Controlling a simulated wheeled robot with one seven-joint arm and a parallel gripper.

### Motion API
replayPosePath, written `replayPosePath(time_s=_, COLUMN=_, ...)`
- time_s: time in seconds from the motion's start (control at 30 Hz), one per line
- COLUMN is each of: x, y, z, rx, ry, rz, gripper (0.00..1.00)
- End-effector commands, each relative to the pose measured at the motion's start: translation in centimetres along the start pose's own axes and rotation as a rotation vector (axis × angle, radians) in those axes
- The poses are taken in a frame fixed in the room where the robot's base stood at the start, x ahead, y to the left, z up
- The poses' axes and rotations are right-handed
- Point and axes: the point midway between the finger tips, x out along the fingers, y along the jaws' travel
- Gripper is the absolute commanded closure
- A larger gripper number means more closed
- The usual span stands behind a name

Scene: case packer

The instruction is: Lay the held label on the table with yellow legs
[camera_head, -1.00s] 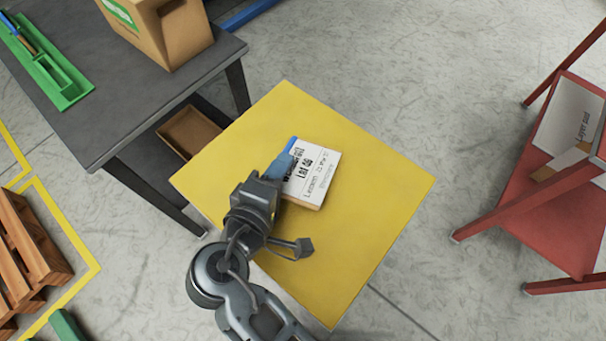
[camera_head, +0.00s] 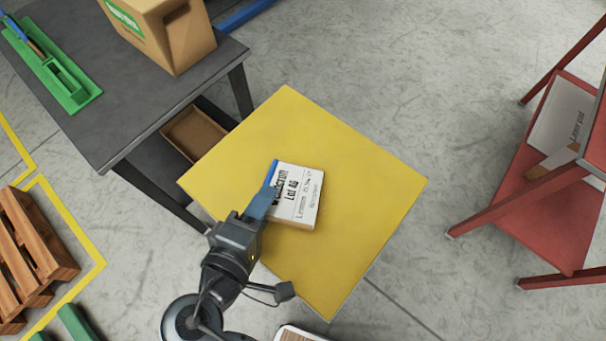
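The label (camera_head: 300,197) is a white card with black print reading "Lot 46", a blue strip along its left edge and a tan lower edge. My gripper (camera_head: 264,198) has blue fingers and is shut on the label's left side. The label is over the middle of a square yellow tabletop (camera_head: 355,180). I cannot tell whether it touches the top or hangs just above it. The legs of this table are hidden beneath the top.
A dark grey table (camera_head: 125,95) stands at upper left with a cardboard box (camera_head: 165,35) and a green tray (camera_head: 75,95). A red stand (camera_head: 535,220) is at right. A wooden pallet (camera_head: 35,250) is at lower left. The yellow top is otherwise clear.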

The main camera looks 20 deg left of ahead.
Motion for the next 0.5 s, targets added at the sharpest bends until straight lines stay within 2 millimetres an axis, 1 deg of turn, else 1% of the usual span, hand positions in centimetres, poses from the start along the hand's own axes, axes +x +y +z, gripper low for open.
replayPosePath(time_s=0.27, x=-0.1, y=0.2, z=0.0, rx=0.000, ry=0.000, rz=0.000, gripper=0.73)
replayPosePath(time_s=0.37, x=-1.0, y=1.4, z=0.0, rx=0.001, ry=-0.001, rz=0.000, gripper=0.73)
replayPosePath(time_s=0.5, x=-2.7, y=3.4, z=0.0, rx=0.002, ry=0.000, rz=0.001, gripper=0.73)
